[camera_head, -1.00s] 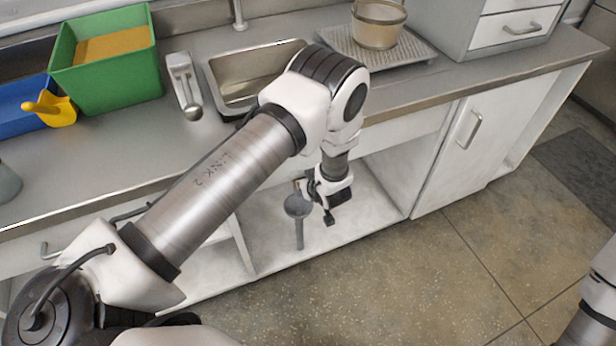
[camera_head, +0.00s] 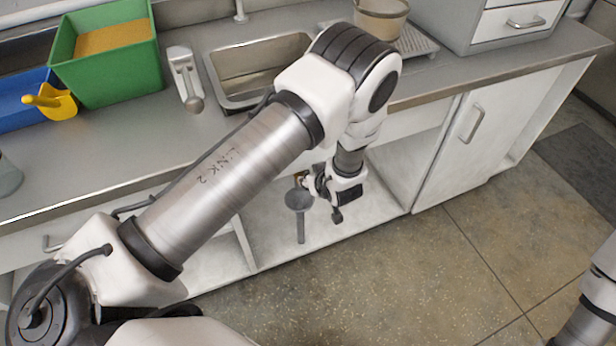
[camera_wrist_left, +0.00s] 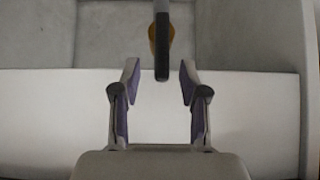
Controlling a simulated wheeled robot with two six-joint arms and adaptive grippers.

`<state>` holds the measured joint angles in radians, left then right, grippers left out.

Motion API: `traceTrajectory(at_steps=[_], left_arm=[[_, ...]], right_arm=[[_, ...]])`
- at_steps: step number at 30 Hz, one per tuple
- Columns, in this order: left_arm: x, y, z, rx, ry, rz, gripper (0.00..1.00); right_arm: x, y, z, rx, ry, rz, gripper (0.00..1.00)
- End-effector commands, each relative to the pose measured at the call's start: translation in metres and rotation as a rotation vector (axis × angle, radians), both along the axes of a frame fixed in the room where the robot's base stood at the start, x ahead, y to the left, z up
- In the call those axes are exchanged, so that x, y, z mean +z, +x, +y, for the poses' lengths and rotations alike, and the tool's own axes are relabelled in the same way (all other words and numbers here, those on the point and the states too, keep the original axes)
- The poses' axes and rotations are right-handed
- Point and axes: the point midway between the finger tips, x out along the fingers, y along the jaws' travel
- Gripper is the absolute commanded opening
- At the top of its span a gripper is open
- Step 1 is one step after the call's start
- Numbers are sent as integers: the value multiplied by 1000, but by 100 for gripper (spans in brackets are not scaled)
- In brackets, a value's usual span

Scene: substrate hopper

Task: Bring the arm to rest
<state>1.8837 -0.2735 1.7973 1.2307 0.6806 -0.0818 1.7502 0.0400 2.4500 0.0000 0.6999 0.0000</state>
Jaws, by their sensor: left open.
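My left arm reaches out over the counter edge and bends down. Its gripper (camera_head: 322,198) hangs in front of the open cabinet under the counter. In the left wrist view the two fingers (camera_wrist_left: 160,92) are apart with nothing between them. A dark grey bar (camera_wrist_left: 162,45) stands just beyond the fingertips, with an orange-brown piece behind it. In the head view a grey funnel-shaped thing with a stem (camera_head: 299,202) shows beside the gripper, at its left. My right arm shows only at the right edge; its gripper is out of view.
On the counter (camera_head: 110,145) stand a green bin (camera_head: 112,80) with tan material, a blue tray (camera_head: 18,108) with a yellow scoop (camera_head: 58,104), a grey metal fixture (camera_head: 185,80), a sink (camera_head: 262,70) and a tan pot (camera_head: 380,20). The floor (camera_head: 420,270) in front is clear.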

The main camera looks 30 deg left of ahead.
Motion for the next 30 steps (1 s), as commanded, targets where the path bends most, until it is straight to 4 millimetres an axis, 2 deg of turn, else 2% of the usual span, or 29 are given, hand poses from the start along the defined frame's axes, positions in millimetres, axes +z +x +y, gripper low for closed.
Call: traceTrajectory(at_steps=[3,6,20,23,26,29,30], left_arm=[[14,-8,-12,-4,1,0,44],[19,-12,-16,1,1,0,44],[20,-12,-16,1,0,1,44],[17,-20,-9,20,-7,23,44],[6,-52,14,58,-15,101,44],[-9,-113,41,-27,-24,279,44],[-15,-145,48,-100,-43,369,44]], right_arm=[[0,0,0,0,0,0,40],[0,0,0,0,0,0,40],[0,0,0,0,0,0,40],[8,0,0,0,0,0,40],[18,0,0,0,0,0,40],[32,0,0,0,0,0,40],[38,0,0,0,0,0,40]])
